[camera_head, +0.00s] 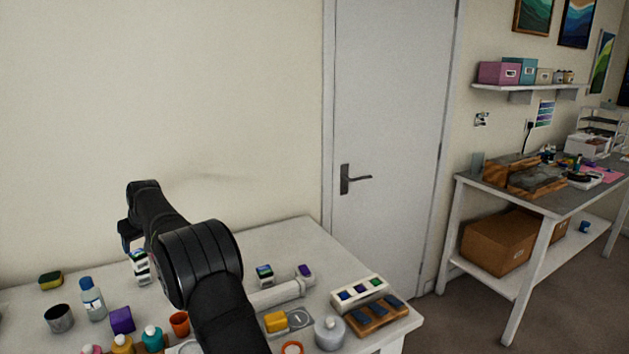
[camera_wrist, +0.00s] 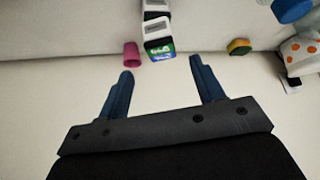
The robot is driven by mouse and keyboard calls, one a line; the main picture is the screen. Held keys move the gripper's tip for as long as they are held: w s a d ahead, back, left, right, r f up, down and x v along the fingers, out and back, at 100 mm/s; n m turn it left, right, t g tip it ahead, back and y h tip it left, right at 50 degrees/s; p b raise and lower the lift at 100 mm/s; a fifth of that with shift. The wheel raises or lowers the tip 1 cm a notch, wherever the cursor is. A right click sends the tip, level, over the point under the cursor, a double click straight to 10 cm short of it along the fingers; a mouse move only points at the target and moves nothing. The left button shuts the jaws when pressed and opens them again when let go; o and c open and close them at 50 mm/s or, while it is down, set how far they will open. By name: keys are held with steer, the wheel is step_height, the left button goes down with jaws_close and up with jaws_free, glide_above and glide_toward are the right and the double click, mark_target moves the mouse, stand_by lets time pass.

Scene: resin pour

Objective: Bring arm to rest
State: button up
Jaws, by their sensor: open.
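My black arm reaches over the white table (camera_head: 290,240) toward the back wall. My gripper (camera_head: 130,238) is at the left end of the arm, above the table and mostly hidden behind my wrist. In the wrist view my gripper (camera_wrist: 162,70) has its two blue fingers wide apart, with nothing between them. A striped block or stack in white, black and green (camera_wrist: 158,45) stands beyond the fingertips, apart from them. A pink cup (camera_wrist: 132,56) is beside it, near the left fingertip in the picture.
A sponge (camera_head: 50,280), a metal cup (camera_head: 59,319), a bottle (camera_head: 92,300), a purple block (camera_head: 122,320) and an orange cup (camera_head: 180,323) crowd the table's left front. A white tray (camera_head: 372,281) and a wooden rack (camera_head: 378,326) lie at the right.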

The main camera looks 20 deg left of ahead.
mark_target(139, 254)
steer(key=x, duration=0.9)
steer(key=shift+d, duration=0.1)
steer(key=shift+r, duration=0.1)
